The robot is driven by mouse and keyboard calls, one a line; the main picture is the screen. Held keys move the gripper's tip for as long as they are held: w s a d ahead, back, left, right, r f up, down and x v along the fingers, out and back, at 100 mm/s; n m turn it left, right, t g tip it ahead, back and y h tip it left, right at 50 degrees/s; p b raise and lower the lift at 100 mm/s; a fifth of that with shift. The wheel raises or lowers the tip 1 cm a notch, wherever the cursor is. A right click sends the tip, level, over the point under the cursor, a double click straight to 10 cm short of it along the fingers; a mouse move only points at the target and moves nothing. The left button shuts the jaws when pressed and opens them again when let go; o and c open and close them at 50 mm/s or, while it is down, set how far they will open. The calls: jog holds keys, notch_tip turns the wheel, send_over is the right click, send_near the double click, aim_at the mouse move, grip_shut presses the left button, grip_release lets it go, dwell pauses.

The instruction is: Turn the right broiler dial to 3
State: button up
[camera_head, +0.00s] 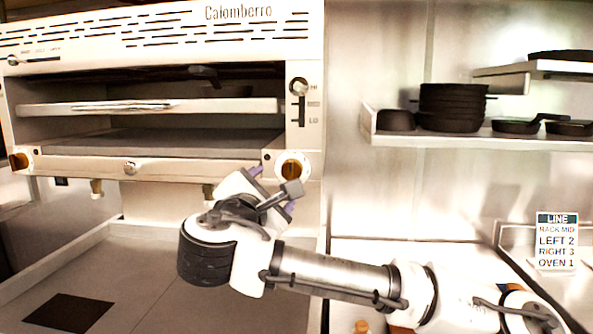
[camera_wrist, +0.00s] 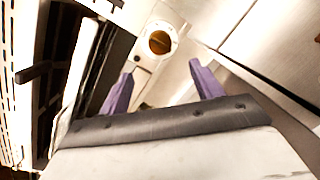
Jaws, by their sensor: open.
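The right broiler dial (camera_head: 292,168) is a brass-brown knob on a pale round plate, low on the broiler's right front post. In the wrist view the same dial (camera_wrist: 159,42) lies ahead of the fingertips, roughly centred between them. My gripper (camera_head: 273,189) has purple fingers spread apart and empty, just in front of and below left of the dial in the head view. In the wrist view my gripper (camera_wrist: 160,72) is clear of the dial, with a gap between. The dial's number markings are too small to read.
The left dial (camera_head: 19,161) is at the broiler's far left. A rack lever slot (camera_head: 302,107) marked HI and LO is above the right dial. A sign (camera_head: 556,241) reads RACK MID, LEFT 2, RIGHT 3, OVEN 1. A shelf (camera_head: 470,139) with dark pans hangs at right.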

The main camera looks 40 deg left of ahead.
aim_at(289, 173)
jog(key=p+x, duration=0.4)
jog(key=x, duration=0.8)
jog(key=c, duration=1)
